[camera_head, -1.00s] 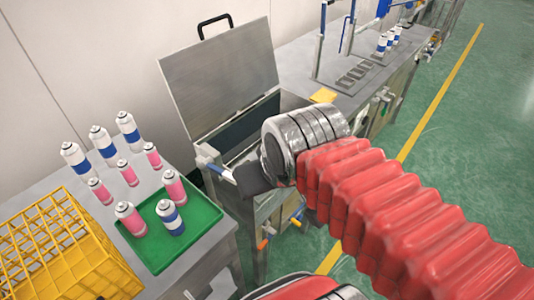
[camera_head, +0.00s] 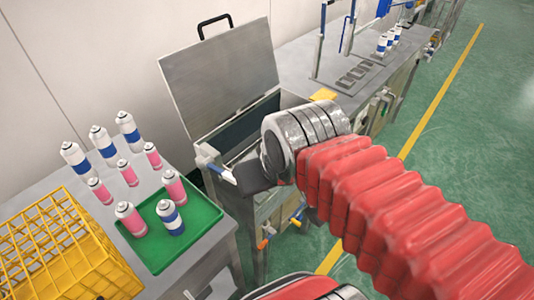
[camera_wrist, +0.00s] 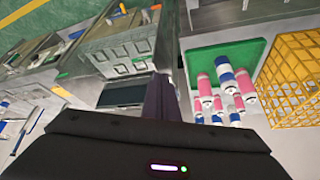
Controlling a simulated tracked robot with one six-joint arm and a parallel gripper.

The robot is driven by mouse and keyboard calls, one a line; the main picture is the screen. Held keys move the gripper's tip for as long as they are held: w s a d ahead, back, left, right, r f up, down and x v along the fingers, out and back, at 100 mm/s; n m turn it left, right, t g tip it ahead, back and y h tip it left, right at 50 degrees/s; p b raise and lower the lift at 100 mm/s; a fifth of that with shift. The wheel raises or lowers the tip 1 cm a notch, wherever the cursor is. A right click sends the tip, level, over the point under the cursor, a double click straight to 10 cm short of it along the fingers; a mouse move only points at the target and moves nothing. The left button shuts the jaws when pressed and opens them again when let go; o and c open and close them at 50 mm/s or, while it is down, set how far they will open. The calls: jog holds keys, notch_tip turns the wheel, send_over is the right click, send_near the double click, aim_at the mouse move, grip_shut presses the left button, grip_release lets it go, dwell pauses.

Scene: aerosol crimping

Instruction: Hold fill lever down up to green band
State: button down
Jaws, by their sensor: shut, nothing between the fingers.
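My gripper (camera_head: 250,178) is dark, shut and empty. In the head view its tip is beside a short handle (camera_head: 212,167) with blue and white parts, at the left front of an open metal bin; I cannot tell whether they touch. Blue upright levers (camera_head: 347,33) stand on the bench at the back. I cannot tell which of these is the fill lever, and no green band is visible. In the wrist view the dark gripper body (camera_wrist: 155,100) covers the lower part and hides what lies under it.
The bin's raised lid (camera_head: 220,75) stands behind my gripper. A green tray (camera_head: 205,215), several cans (camera_head: 128,130) and a yellow crate (camera_head: 60,250) are on the left table. White and blue cans (camera_head: 385,42) stand on the back bench. Green floor is free at the right.

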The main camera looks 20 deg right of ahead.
notch_tip(320, 180, up, 9)
jog(key=shift+d+f, duration=0.15)
jog(key=shift+d, duration=0.25)
notch_tip(320, 180, down, 9)
jog(key=shift+a, duration=0.4)
jog(key=shift+w+a, duration=0.1)
dwell(0.4)
